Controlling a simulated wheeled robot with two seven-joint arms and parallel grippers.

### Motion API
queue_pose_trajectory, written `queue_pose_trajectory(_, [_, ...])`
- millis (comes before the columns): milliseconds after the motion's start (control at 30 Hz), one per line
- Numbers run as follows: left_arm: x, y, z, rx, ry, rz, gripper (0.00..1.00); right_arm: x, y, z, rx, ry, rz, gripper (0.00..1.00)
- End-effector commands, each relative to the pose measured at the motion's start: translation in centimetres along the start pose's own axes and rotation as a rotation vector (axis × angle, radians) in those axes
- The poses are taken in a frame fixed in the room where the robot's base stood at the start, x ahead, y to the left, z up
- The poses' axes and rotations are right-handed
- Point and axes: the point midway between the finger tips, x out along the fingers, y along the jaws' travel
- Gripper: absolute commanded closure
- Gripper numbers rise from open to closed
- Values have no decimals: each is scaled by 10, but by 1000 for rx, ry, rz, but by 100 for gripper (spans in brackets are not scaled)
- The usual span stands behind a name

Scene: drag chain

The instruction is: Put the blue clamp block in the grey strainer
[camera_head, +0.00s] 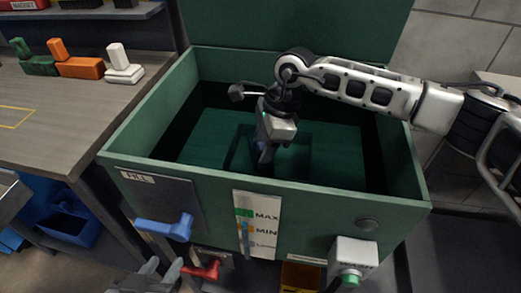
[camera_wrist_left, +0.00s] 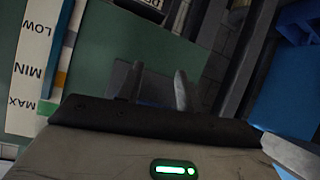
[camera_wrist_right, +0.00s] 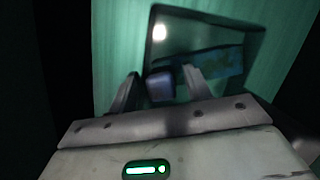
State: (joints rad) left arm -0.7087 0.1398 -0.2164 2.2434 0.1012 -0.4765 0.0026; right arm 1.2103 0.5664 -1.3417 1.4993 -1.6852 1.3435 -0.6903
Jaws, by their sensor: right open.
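My right gripper (camera_head: 264,152) reaches down inside the green tank, over a dark square recess (camera_head: 298,160) in its floor. In the right wrist view its fingers (camera_wrist_right: 160,82) are apart. A small blue-grey block (camera_wrist_right: 160,87), perhaps the blue clamp block, shows between the fingertips; I cannot tell whether it touches them. Beyond it is a dark square opening (camera_wrist_right: 205,32) with a blurred blue-green patch inside. I cannot clearly make out the grey strainer. My left gripper (camera_head: 160,278) is low in front of the tank; its fingers (camera_wrist_left: 157,88) are apart and empty.
The green tank's front wall (camera_head: 320,205) carries a blue lever (camera_head: 166,228), a red lever (camera_head: 203,271) and a level gauge (camera_head: 257,225). Green, orange and white clamp pieces (camera_head: 122,68) stand on the left bench. A blue bin (camera_head: 70,222) is below it.

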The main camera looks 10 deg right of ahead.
Motion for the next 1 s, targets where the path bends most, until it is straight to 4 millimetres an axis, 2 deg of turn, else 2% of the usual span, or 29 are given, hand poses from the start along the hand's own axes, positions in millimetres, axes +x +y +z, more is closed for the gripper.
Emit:
queue_pose_trajectory(300, [1,0,3,-2,-8,0,64,-70,-1,0,-1,0,-5,51])
queue_pose_trajectory(500, [1,0,3,-2,-8,0,64,-98,0,0,-1,0,-2,51])
queue_pose_trajectory(667, [1,0,3,-2,-8,0,64,-107,0,0,-1,-1,-1,51])
queue_pose_trajectory(1000, [1,0,3,-3,-8,-1,64,-107,0,0,-1,0,0,51])
